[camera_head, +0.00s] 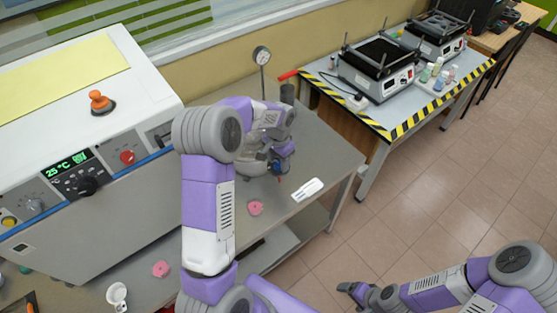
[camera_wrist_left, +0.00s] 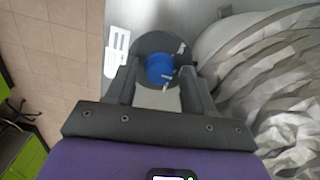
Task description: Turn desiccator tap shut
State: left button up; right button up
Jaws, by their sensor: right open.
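The blue tap knob (camera_wrist_left: 159,68) sits on a dark grey round base (camera_wrist_left: 152,42) in the left wrist view. It lies between the two fingertips of my left gripper (camera_wrist_left: 160,84), with a gap on each side, so the gripper is open around it. In the head view my left gripper (camera_head: 279,163) is down at the bench, and my arm hides most of the desiccator there. My right gripper (camera_head: 352,290) is open and empty above the tiled floor at the lower right.
A white slotted piece (camera_head: 307,189) lies on the bench right of the tap. A gauge (camera_head: 262,55) stands behind. Pink pieces (camera_head: 255,208) lie in front. A large white oven (camera_head: 80,170) fills the left. A striped-edge table (camera_head: 410,122) stands at the right.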

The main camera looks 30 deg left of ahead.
aim_at(278, 163)
pick_arm(q)
notch_tip(278, 163, up, 8)
jog(key=shift+f, duration=0.2)
pick_arm(e)
jog(key=shift+r, duration=0.3)
pick_arm(q)
jog(key=shift+f, duration=0.1)
pick_arm(e)
jog(key=shift+s, duration=0.1)
dwell(0.4)
